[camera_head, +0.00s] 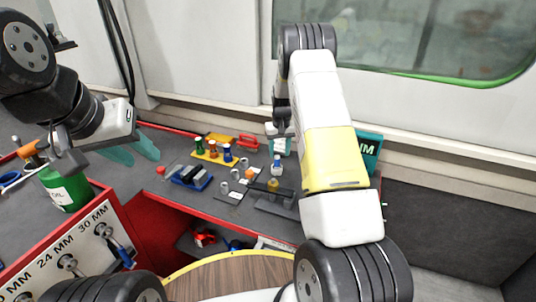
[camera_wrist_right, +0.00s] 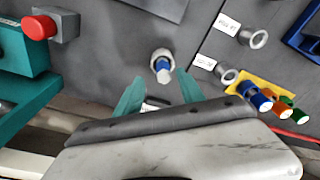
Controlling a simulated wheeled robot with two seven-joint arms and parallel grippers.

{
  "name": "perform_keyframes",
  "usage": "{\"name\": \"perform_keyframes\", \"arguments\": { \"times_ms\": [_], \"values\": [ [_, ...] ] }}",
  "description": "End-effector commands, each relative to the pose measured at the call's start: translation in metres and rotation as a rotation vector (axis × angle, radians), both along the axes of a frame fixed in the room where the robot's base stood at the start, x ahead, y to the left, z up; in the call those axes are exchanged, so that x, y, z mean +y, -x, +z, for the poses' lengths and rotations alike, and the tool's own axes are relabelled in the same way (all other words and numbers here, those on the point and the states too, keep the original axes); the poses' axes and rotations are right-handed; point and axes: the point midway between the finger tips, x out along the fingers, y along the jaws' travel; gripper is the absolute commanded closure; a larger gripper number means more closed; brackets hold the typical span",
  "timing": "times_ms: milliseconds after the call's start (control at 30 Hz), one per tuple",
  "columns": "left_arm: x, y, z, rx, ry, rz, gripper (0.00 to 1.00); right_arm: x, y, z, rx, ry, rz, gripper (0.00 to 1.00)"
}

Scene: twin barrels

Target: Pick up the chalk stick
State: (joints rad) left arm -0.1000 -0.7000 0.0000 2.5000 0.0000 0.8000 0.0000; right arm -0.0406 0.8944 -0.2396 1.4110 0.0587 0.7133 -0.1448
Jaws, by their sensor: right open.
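I cannot single out a chalk stick for sure. A small upright piece with a blue top and a pale hexagonal collar (camera_wrist_right: 162,64) stands on the dark bench; it seems to be the blue-topped piece (camera_head: 277,163) in the head view. My left gripper (camera_head: 138,147) is open and empty over the bench's left part.
A yellow rack (camera_head: 212,154) holds several coloured pieces; a blue tray (camera_head: 192,178) with dark blocks lies before it. Metal rings (camera_wrist_right: 253,38) sit by labels. A green can (camera_head: 66,187) stands far left.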

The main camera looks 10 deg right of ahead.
Motion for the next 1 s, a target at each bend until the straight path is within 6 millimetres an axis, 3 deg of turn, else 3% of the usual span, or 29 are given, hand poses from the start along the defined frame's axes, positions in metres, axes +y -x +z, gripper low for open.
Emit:
{"name": "perform_keyframes", "arguments": {
  "times_ms": [333, 667, 900, 1000],
  "values": [
    [0.000, 0.000, 0.000, 0.000, 0.000, 0.000, 0.64, 0.006, -0.008, -0.047, 0.002, -0.001, 0.000, 0.54],
    [0.000, 0.000, 0.000, 0.000, 0.000, 0.000, 0.64, 0.006, -0.009, -0.055, -0.001, -0.001, 0.000, 0.54],
    [0.000, 0.000, 0.000, 0.000, 0.000, 0.000, 0.64, 0.006, -0.009, -0.054, 0.000, -0.001, 0.000, 0.99],
    [0.000, 0.000, 0.000, 0.000, 0.000, 0.000, 0.64, 0.006, -0.009, -0.054, 0.000, -0.001, 0.000, 1.00]
  ]
}}
